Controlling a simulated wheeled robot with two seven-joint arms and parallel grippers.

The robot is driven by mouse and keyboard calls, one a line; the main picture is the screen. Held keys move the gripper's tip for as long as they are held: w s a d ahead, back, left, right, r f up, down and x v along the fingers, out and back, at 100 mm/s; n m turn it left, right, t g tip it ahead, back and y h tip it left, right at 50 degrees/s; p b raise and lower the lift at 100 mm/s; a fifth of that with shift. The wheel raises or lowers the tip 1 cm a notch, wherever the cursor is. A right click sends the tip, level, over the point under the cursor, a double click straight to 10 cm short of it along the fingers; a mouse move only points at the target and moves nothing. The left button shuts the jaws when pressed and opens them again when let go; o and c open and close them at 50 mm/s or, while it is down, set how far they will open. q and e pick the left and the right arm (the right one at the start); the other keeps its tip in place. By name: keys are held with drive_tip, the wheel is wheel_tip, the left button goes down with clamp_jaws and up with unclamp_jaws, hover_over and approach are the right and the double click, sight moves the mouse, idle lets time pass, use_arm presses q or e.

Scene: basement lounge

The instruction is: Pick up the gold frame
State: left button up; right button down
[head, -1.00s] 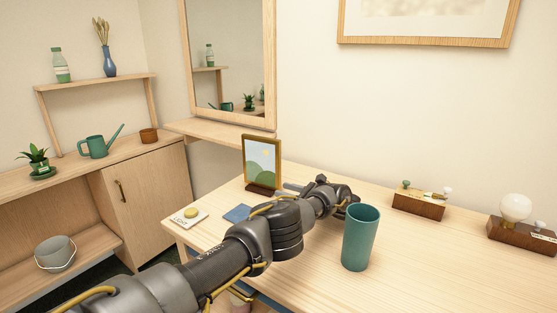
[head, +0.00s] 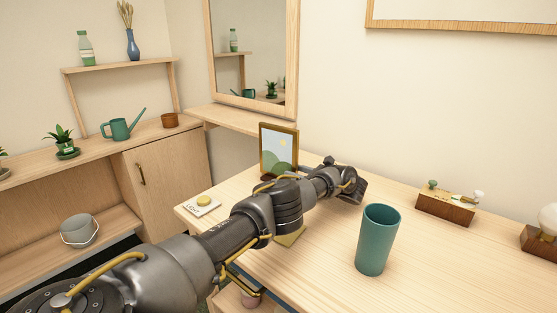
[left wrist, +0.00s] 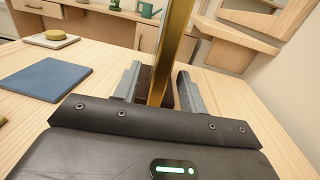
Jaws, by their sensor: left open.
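The gold frame (head: 278,147) stands upright in a dark wooden base on the table, holding a picture of green hills and a yellow sun. My left gripper (head: 300,172) is at the frame's right edge, low down, and partly covers its lower part in the head view. In the left wrist view, the frame's gold edge (left wrist: 172,45) rises between the two open fingers of my left gripper (left wrist: 160,85). A gap shows beside the finger on the left; contact on the other side cannot be told. My right gripper is not in view.
A teal cup (head: 377,240) stands right of my left forearm. A wooden block with knobs (head: 446,207) is at the back right. A mirror (head: 250,60) stands behind.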

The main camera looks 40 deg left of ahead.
sight(284, 167)
use_arm(q)
drive_tip(key=shift+s+a, duration=0.2)
drive_tip(key=shift+a, duration=1.1)
drive_tip(key=shift+s+a, duration=0.15)
drive_tip(key=shift+a, duration=1.15)
drive_tip(key=shift+r, duration=0.1)
clamp_jaws()
